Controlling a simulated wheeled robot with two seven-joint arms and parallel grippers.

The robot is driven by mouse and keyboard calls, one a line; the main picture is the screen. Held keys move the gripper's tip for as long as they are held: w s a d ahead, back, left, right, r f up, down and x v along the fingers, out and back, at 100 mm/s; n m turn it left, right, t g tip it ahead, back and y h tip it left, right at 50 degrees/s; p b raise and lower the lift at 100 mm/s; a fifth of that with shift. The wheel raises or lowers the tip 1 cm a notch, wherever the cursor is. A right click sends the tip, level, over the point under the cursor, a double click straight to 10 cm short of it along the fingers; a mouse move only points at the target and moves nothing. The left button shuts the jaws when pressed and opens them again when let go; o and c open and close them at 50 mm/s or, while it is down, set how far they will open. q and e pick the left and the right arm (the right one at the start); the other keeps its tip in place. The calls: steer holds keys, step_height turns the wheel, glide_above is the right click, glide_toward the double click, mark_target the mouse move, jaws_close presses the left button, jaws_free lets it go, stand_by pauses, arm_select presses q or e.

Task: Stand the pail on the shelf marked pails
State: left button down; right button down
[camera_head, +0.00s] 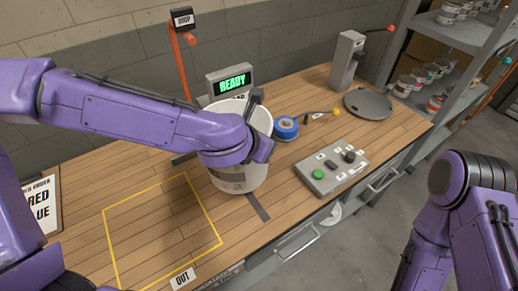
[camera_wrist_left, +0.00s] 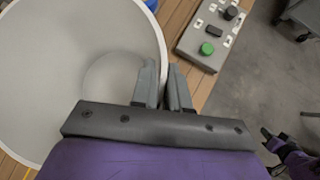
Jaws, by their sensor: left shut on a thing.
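The pail (camera_head: 238,180) is white and open-topped, and stands upright on the wooden bench beside the control box. In the left wrist view, its white inside (camera_wrist_left: 75,70) fills the left side. My left gripper (camera_wrist_left: 163,75) is shut on the pail's rim, one finger inside the wall and one outside. In the head view my left forearm and wrist cover part of the pail's top, and the fingertips are hidden. My right gripper (camera_wrist_left: 267,135) shows small and dark at the right of the left wrist view; its jaws are unclear. No shelf with a readable pails mark is in view.
A yellow outlined square (camera_head: 110,235) marked OUT is empty, left of the pail. A control box (camera_head: 332,168), blue tape roll (camera_head: 286,128), grey lid (camera_head: 368,104) and READY display (camera_head: 230,81) are near. A grey rack (camera_head: 455,30) with several cans stands at right.

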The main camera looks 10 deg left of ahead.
arm_select(q)
steer(key=shift+w+a+f, duration=0.15)
steer(key=shift+a+f, duration=0.05)
steer(key=shift+f, duration=0.6)
steer(key=shift+w+a+f, duration=0.15)
steer(key=shift+f, duration=0.6)
steer(key=shift+w+a+f, duration=0.15)
steer(key=shift+a+f, duration=0.05)
steer(key=shift+f, duration=0.6)
steer(key=c, duration=1.2)
jaws_free()
steer(key=shift+o, duration=0.4)
steer(key=shift+s+r, duration=0.1)
